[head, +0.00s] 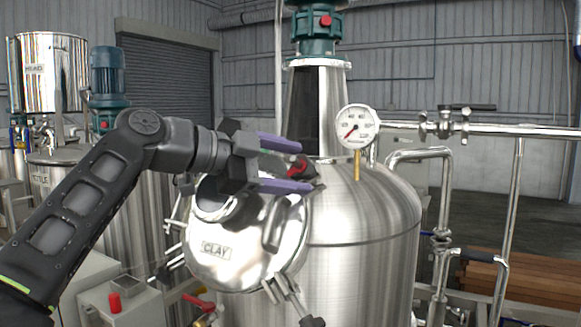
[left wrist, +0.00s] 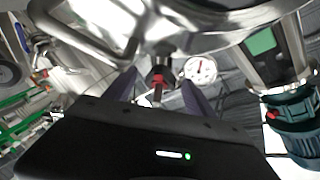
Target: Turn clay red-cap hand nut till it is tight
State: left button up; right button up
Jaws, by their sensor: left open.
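The clay tank's round steel lid (head: 238,262) carries a CLAY label and closes the manway on the tank's front. The hand nut with the red cap (head: 298,169) is at the upper right of the lid, partly hidden by my gripper. In the left wrist view the nut (left wrist: 159,78) is dark with a red end, under the lid's rim. My left gripper (head: 306,166) is open, its purple fingers above and below the nut in the head view. In the left wrist view the fingers (left wrist: 158,88) stand on either side of it, with gaps visible. My right gripper is not in view.
The big steel tank (head: 365,265) stands behind the lid, with a pressure gauge (head: 357,128) close to the right of my gripper. Other clamps (head: 283,289) stick out at the lid's lower edge. Pipes (head: 437,215) rise at the right. A red valve handle (head: 198,302) is low at the left.

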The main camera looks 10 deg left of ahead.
pick_arm(q)
jog(key=shift+s+a, duration=0.1)
jog(key=b+v, duration=0.1)
jog(key=v, duration=0.6)
jog(key=shift+s+a, duration=0.15)
jog(key=shift+a, duration=0.05)
